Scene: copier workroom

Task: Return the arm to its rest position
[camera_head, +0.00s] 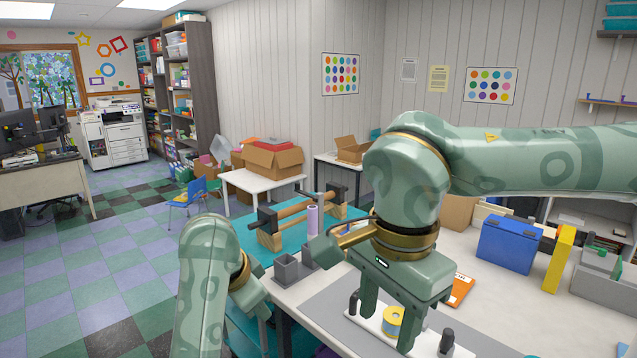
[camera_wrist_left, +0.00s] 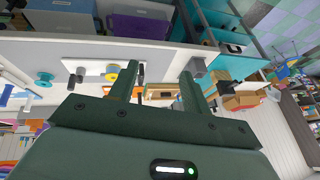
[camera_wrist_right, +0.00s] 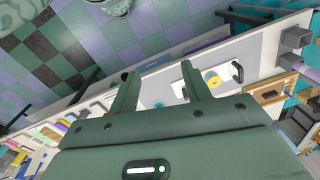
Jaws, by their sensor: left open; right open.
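My right arm reaches in from the right in the head view. Its right gripper (camera_head: 389,318) points down, open, above the worktable. A yellow spool (camera_head: 393,321) on a white board (camera_head: 372,322) shows between its fingers in the head view. In the right wrist view the gripper (camera_wrist_right: 158,78) is empty, and the yellow spool (camera_wrist_right: 211,78) lies beyond one fingertip, apart from it. My left arm hangs at the lower left of the head view, beside the table's left end. The left wrist view shows the left gripper (camera_wrist_left: 158,82) open and empty; its fingertips are hard to make out in the head view.
The worktable (camera_head: 325,288) carries a grey bin (camera_head: 287,271), a blue box (camera_head: 508,243), a yellow upright block (camera_head: 559,258) and an orange booklet (camera_head: 460,290). A wooden rack (camera_head: 270,238) stands on the teal surface behind. The checkered floor (camera_head: 110,270) at left is largely clear.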

